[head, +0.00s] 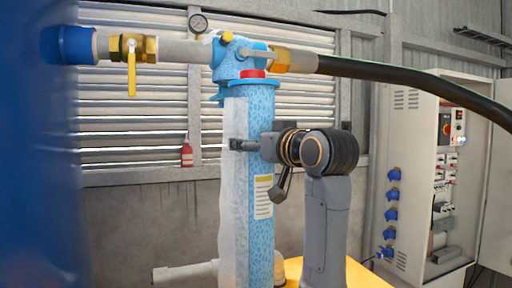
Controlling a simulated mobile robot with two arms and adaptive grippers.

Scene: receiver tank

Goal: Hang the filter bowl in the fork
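The tall blue speckled cylinder (262,110), which I take for the filter bowl with its housing, stands upright under a blue head (233,63). Its left side looks pale and it has a white and yellow label. My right gripper (236,145) is at the cylinder's upper middle, its dark fingers against or just in front of the surface. Whether they are shut on it cannot be told. My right arm comes up from the lower right. I cannot make out a fork. My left gripper is not in view.
A pipe with a yellow-handled valve (132,62) joins the head from the left, and a black hose (410,78) leaves to the right. A large blurred blue surface (35,170) fills the left edge. An open electrical cabinet (412,150) stands at right. A yellow surface (292,268) shows below.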

